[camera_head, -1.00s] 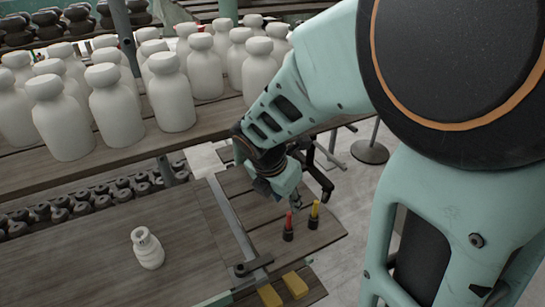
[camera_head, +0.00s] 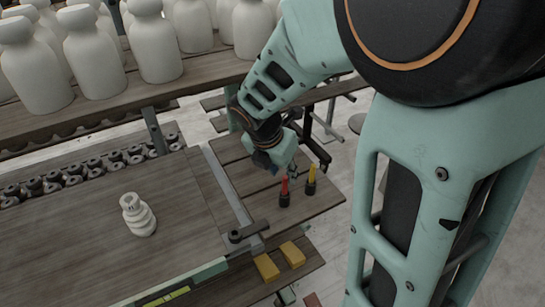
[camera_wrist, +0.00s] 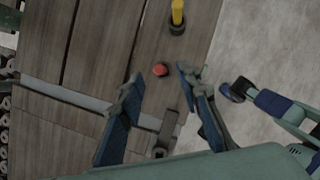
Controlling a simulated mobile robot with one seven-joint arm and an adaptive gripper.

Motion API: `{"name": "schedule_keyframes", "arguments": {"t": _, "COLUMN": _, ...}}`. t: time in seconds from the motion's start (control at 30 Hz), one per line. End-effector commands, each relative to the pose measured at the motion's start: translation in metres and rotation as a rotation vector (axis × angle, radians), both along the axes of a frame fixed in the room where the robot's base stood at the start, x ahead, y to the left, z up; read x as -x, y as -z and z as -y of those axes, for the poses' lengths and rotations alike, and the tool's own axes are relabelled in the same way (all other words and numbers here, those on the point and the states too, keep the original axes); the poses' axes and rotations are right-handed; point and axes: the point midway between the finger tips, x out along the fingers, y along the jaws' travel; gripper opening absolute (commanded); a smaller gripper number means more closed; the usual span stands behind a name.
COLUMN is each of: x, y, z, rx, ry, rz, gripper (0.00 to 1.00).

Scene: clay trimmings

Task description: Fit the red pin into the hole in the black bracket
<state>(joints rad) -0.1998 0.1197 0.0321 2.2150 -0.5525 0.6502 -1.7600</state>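The red pin (camera_head: 284,186) stands upright in a black round base (camera_head: 284,201) on the small wooden table. In the wrist view the red pin (camera_wrist: 160,70) shows end-on as a red disc, near the gap between my fingertips. My gripper (camera_wrist: 158,80) is open, with blue-padded fingers spread and nothing held. In the head view my gripper (camera_head: 278,170) is close above and behind the pin. A black bracket-like piece (camera_head: 248,231) sits at the near end of the metal rail. It also shows in the wrist view (camera_wrist: 167,130).
A yellow pin (camera_head: 311,174) in a black base stands right beside the red one. Yellow blocks (camera_head: 266,267) lie near the front. A white turned piece (camera_head: 138,215) stands on the left table (camera_head: 70,235). Large white bottles (camera_head: 95,45) fill the shelf behind.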

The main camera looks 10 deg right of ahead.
Motion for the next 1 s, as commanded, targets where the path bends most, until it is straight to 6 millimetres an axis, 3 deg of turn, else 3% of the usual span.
{"name": "schedule_keyframes", "arguments": {"t": 0.4, "x": -0.013, "y": 0.043, "z": 0.011, "rx": 0.000, "ry": 0.001, "rz": 0.000, "gripper": 0.32}}
{"name": "schedule_keyframes", "arguments": {"t": 0.73, "x": -0.015, "y": 0.044, "z": 0.012, "rx": 0.000, "ry": 0.001, "rz": 0.000, "gripper": 0.32}}
{"name": "schedule_keyframes", "arguments": {"t": 1.0, "x": -0.014, "y": 0.044, "z": 0.012, "rx": 0.000, "ry": 0.001, "rz": 0.000, "gripper": 0.03}}
